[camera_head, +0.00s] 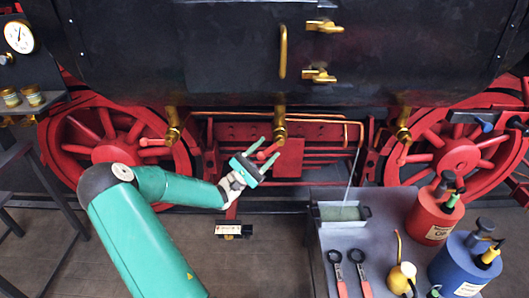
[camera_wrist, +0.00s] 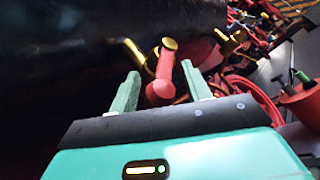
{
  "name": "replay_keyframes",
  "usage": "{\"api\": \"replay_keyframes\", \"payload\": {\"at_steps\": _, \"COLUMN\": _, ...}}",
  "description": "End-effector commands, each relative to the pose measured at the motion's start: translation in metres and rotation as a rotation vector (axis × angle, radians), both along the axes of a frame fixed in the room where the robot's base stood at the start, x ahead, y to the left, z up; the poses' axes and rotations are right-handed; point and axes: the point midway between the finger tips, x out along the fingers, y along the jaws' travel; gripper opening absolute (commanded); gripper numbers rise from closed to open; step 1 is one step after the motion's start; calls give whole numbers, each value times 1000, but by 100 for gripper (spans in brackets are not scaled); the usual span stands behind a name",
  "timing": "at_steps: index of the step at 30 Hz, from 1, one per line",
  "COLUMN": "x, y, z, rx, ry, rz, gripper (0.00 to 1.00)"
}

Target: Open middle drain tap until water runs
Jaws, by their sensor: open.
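The middle drain tap (camera_head: 279,126) is brass and hangs under the dark boiler, with a red lever (camera_head: 268,154) pointing down and to the left. My gripper (camera_head: 269,150) is open at this lever, one finger on either side. In the wrist view, the red lever (camera_wrist: 165,75) with its round end lies between the two open fingers (camera_wrist: 160,71), and the brass tap body shows behind it. Whether a finger touches the lever I cannot tell.
Similar drain taps hang at left (camera_head: 173,126) and right (camera_head: 403,124), near red wheels. A grey bench (camera_head: 330,245) at lower right holds a tray, wrenches, a red can (camera_head: 430,218) and a blue can (camera_head: 463,262). Open floor lies at lower left.

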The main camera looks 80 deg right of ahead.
Motion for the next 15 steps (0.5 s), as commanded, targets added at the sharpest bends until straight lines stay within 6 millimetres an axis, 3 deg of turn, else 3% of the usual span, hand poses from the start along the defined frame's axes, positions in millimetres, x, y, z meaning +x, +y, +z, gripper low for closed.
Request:
{"api": "replay_keyframes", "payload": {"at_steps": 7, "x": 11, "y": 8, "z": -13, "rx": 2, "ry": 0, "rz": 2, "gripper": 48}}
{"api": "replay_keyframes", "payload": {"at_steps": 15, "x": 47, "y": 32, "z": -52, "rx": 3, "ry": 2, "rz": 4, "gripper": 48}}
